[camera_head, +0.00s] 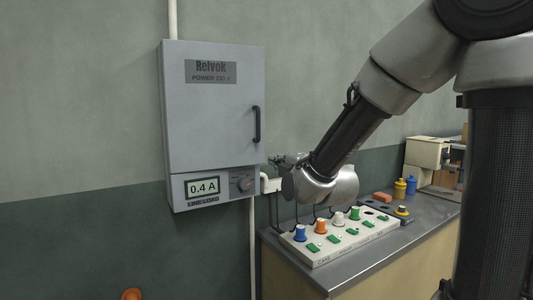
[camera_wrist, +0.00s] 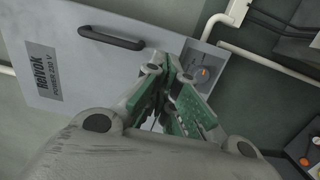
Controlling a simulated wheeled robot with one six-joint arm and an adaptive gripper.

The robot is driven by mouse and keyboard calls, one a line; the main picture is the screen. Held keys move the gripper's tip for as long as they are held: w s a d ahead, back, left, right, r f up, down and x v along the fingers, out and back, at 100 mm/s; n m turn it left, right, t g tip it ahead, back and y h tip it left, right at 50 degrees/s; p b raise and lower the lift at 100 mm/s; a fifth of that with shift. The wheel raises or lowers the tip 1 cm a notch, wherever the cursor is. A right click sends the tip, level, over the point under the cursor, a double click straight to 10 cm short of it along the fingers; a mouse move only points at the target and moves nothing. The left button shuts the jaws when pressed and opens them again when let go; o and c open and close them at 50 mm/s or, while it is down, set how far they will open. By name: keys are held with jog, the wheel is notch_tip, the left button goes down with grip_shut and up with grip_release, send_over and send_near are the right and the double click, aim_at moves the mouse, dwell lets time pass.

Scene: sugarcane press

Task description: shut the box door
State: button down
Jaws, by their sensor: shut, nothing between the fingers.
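The grey box (camera_head: 215,190) hangs on the wall at the left of the head view. Its door (camera_head: 207,115) bears a "Relvok" label and a black handle (camera_head: 257,124) on the right side. The door looks flush with the box, with no gap visible. In the wrist view, the door (camera_wrist: 95,75) and handle (camera_wrist: 110,36) lie beyond my gripper (camera_wrist: 168,66). My gripper is shut and empty. In the head view, my gripper (camera_head: 277,162) is just right of the box's lower right edge, partly hidden by my wrist. I cannot tell whether it touches the box.
Below the door is a panel with a display (camera_head: 203,187) reading 0.4 A and a knob (camera_head: 244,184). A metal counter (camera_head: 390,235) at right holds a control board (camera_head: 320,252) with coloured knobs, close below my wrist. Pipes run along the wall.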

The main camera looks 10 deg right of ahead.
aim_at(258, 149)
jog(key=x, duration=1.3)
jog(key=shift+w, duration=0.2)
jog(key=x, duration=0.3)
jog(key=shift+w+d+f, duration=0.1)
jog(key=shift+w, duration=0.1)
jog(key=shift+w+r, duration=0.2)
jog(key=shift+r, duration=0.1)
